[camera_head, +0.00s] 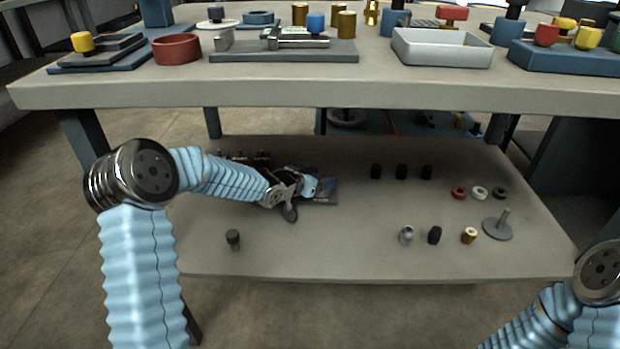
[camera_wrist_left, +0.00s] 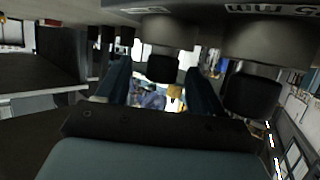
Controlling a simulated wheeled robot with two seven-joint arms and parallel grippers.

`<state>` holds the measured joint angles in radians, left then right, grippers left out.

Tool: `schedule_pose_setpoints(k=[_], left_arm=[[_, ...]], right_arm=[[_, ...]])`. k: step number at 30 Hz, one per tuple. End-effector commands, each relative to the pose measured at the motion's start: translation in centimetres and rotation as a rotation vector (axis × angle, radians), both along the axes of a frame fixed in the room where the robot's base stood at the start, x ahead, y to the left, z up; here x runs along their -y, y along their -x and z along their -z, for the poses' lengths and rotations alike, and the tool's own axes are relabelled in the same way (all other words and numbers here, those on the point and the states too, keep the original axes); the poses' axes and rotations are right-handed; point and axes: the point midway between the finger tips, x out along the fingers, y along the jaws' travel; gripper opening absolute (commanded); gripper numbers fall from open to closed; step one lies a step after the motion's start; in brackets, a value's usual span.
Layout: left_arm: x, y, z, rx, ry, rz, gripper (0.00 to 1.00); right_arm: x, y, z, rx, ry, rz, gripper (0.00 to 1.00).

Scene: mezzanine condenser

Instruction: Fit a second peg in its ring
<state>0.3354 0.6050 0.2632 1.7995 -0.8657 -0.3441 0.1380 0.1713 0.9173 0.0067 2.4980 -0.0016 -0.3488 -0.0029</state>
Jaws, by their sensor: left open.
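My left gripper (camera_head: 298,197) is low over the left part of the lower shelf, beside a dark grey plate (camera_head: 323,190). In the left wrist view its two blue-grey fingers stand apart, and a short dark stub (camera_wrist_left: 163,68) under a wide dark cylinder (camera_wrist_left: 150,32) shows between or behind them. I cannot tell whether they touch. A row of dark pegs (camera_head: 401,171) stands on the shelf. Nearer are a silver peg (camera_head: 406,235), a black peg (camera_head: 434,235) and a brass peg (camera_head: 469,235). Red (camera_head: 459,192), white (camera_head: 480,192) and black (camera_head: 499,193) rings lie at the right. My right gripper is out of view.
The tabletop edge (camera_head: 300,95) overhangs the shelf (camera_head: 330,255). A dark knob (camera_head: 232,237) stands front left, and a grey disc with a rod (camera_head: 497,228) front right. Dark items (camera_head: 240,157) sit behind my left forearm. The shelf's front middle is clear.

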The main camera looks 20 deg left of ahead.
Motion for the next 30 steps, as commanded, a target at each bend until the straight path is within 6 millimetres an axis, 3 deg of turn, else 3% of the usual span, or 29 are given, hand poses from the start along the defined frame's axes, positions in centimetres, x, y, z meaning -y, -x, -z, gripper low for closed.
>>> schedule_pose_setpoints(k=[15, 21, 30], left_arm=[[-4.5, 9.4, -4.6, 0.001, -0.002, -0.003, 0.67], [-5.2, 11.0, -5.2, 0.003, -0.001, -0.001, 0.67], [-5.2, 11.2, -5.2, 0.002, 0.000, -0.001, 0.67]], right_arm=[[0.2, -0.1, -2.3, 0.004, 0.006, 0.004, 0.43], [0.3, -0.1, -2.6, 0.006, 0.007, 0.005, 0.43], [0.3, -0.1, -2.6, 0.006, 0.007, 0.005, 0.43]])
